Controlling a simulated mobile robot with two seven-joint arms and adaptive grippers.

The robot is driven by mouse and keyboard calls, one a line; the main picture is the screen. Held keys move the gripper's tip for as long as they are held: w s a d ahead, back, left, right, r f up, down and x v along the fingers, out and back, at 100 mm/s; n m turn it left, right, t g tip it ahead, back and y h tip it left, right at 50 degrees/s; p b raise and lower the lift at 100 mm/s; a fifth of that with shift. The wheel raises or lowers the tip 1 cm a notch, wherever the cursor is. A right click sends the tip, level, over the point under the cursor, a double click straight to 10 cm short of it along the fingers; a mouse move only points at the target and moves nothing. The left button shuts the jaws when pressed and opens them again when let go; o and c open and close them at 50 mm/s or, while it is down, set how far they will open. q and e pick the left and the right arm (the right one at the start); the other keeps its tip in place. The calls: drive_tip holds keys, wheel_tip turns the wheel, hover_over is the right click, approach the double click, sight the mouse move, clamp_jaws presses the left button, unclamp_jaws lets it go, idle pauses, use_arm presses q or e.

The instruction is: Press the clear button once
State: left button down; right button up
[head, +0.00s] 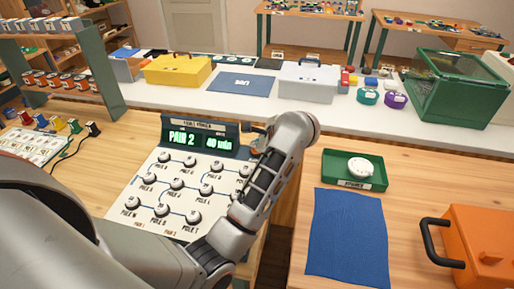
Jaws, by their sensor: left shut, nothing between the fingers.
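A white sloped panel (135,190) stands on the wooden table with several round dark knobs joined by blue lines. Its dark display (200,138) reads "PAIR 2" and "60 min" in green. I cannot make out a button marked clear; my left arm covers the right side of the panel. My left arm reaches in from the left and bends up over that side. My left gripper (257,141) shows only in small part beside the display's right end, mostly behind my own arm. It is shut and empty. Whether it touches the panel is hidden. My right gripper is out of view.
To the right are a green tray (329,168) with a white round thing (361,167), a blue cloth (347,235) and an orange case (482,245). A white counter behind holds a yellow toolbox (178,71), a grey toolbox (308,82) and a green crate (452,95).

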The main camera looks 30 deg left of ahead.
use_arm(q)
drive_tip(key=shift+f, duration=0.2)
drive_tip(key=shift+r, duration=0.75)
drive_tip(key=shift+r, duration=0.1)
